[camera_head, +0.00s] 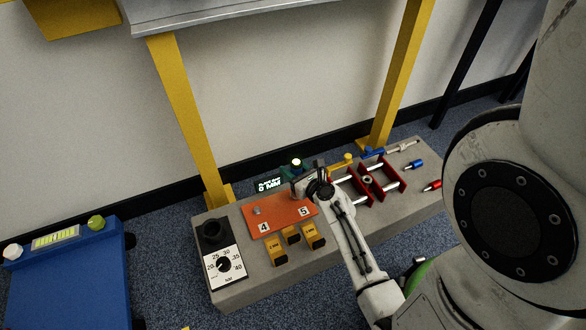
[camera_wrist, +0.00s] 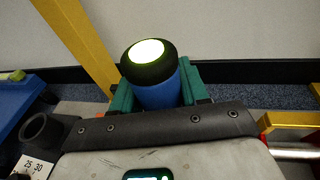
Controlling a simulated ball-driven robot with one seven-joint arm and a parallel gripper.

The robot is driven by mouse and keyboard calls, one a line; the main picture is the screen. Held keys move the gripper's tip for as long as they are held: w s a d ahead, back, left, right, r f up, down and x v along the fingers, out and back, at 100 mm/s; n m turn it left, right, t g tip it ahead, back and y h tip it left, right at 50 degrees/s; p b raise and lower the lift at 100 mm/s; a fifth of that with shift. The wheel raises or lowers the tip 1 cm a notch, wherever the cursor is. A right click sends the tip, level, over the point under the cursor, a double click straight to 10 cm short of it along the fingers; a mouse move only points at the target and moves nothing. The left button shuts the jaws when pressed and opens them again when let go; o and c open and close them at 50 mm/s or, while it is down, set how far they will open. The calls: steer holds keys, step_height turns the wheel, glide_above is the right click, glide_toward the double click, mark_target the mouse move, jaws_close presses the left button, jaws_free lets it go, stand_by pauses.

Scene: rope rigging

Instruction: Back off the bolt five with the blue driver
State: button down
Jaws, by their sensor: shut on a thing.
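My gripper (camera_head: 297,171) is shut on the blue driver (camera_wrist: 158,93) above the orange plate's far right part. In the wrist view, the driver's blue body stands between the teal fingers (camera_wrist: 156,85), with a black cap and a glowing pale top. The glowing top also shows in the head view (camera_head: 296,162). The orange plate (camera_head: 275,222) carries the labels 4 and 5. A grey bolt (camera_head: 256,211) stands behind label 4. Bolt five's place behind label 5 is mostly hidden by my gripper. I cannot tell whether the driver's tip touches it.
A dial panel (camera_head: 225,266) and black cup (camera_head: 211,231) stand at the bench's left end. Several yellow blocks (camera_head: 278,252) sit along the front. A red-sided frame with rods (camera_head: 371,185) is close on the right. A display (camera_head: 268,184) reading 0 MM stands behind the plate.

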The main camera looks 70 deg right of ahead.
steer(key=shift+f+b, duration=0.3)
steer(key=shift+f, duration=0.1)
stand_by(0.4)
